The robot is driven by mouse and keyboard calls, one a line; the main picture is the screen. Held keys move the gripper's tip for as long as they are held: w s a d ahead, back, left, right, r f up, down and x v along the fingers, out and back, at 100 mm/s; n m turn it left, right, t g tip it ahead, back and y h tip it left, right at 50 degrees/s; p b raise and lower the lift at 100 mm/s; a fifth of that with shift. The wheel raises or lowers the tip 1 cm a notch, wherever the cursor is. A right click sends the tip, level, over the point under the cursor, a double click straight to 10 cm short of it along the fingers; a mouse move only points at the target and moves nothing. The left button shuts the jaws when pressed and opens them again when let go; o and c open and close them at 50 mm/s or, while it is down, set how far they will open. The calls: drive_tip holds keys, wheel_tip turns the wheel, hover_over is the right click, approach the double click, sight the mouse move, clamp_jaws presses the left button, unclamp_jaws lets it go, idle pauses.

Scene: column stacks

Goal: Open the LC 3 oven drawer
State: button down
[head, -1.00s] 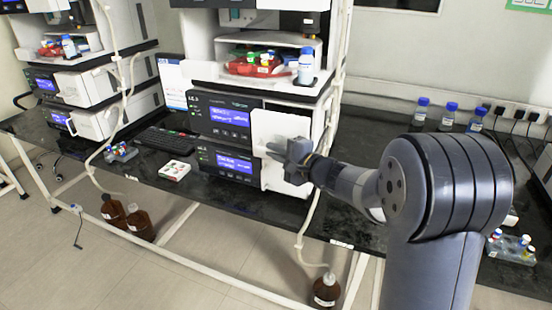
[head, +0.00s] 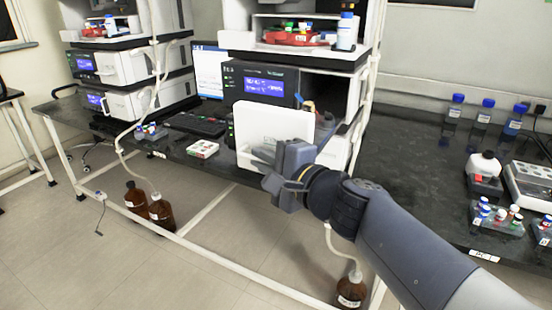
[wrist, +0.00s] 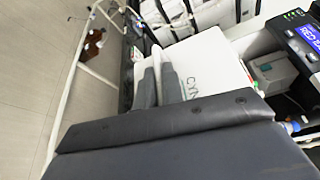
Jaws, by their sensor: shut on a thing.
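The white oven drawer front (head: 270,125) stands pulled out from the upper instrument (head: 262,85) of the middle stack, with a dark gap behind it. In the wrist view the drawer (wrist: 205,65) shows a white face with partly hidden dark lettering. My gripper (head: 272,172) is shut on the drawer front at its lower edge in the head view. In the wrist view my gripper fingers (wrist: 157,78) lie against the drawer's near edge. The label on the instrument is too small to read surely.
A lower instrument sits beneath, mostly hidden by the drawer and my gripper. A red tray (head: 290,38) and a blue-capped bottle (head: 346,30) stand above. Brown bottles (head: 160,212) stand on the floor.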

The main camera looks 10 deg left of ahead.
drive_tip(key=shift+s+a, duration=0.2)
drive_tip(key=shift+s, duration=0.3)
drive_tip(key=shift+s+a, duration=0.15)
drive_tip(key=shift+s, duration=0.3)
drive_tip(key=c, duration=1.5)
unclamp_jaws()
drive_tip(key=shift+c, duration=0.2)
drive_tip(key=shift+d, duration=0.15)
